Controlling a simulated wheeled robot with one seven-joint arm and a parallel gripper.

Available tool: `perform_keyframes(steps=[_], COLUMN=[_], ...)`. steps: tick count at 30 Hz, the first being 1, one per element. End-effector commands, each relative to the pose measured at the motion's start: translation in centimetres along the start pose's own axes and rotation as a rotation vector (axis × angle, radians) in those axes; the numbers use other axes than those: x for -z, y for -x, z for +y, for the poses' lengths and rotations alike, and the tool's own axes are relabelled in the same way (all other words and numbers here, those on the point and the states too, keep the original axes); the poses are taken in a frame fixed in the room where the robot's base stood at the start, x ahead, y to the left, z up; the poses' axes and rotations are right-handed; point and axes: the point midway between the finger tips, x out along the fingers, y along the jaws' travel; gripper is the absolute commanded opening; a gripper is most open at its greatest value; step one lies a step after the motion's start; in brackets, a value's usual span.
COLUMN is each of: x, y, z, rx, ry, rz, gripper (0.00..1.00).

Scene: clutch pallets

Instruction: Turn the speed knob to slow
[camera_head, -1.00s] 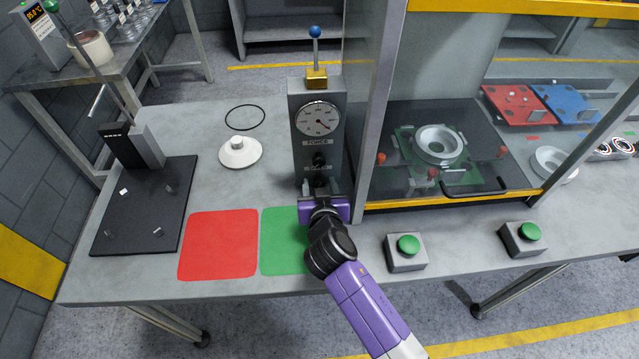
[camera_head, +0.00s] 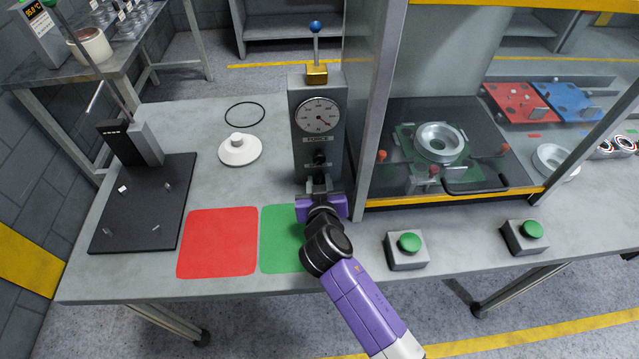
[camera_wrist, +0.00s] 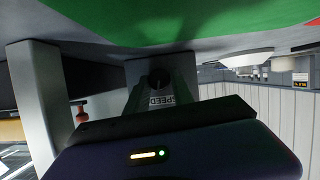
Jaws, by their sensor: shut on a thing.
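The grey control box (camera_head: 303,150) stands on the bench with a round dial (camera_head: 318,116) and a FORCE label. A black upper knob (camera_head: 320,160) sits below that label. The speed knob (camera_wrist: 158,78) shows as a dark round shape beside the upside-down SPEED label (camera_wrist: 161,100) in the wrist view. My gripper (camera_head: 319,183) is at the lower front of the box, shut on the speed knob, which its fingers mostly hide in the head view. I cannot read the knob's setting.
A glass-fronted cabinet frame (camera_head: 368,120) stands close to the right of the box. Two green buttons (camera_head: 409,243) (camera_head: 529,231) are at the front right. Red (camera_head: 217,243) and green (camera_head: 281,240) mats lie flat at the left. A white disc (camera_head: 240,151) lies behind them.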

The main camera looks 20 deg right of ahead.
Motion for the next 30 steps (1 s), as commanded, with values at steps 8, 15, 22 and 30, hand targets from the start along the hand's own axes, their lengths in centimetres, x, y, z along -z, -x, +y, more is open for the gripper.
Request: perform_keyframes(steps=[8, 15, 22, 30], x=[-0.33, -0.41, -0.43, -0.43], y=[-0.17, -0.2, -0.18, -0.16], z=[-0.34, -0.51, -0.65, -0.74], rx=[-0.082, -0.169, -0.24, -0.297], ry=[0.197, 0.406, 0.58, 0.72], rz=[0.002, 0.001, 0.001, 0.0], gripper=[0.0, 0.0, 0.0, 0.0])
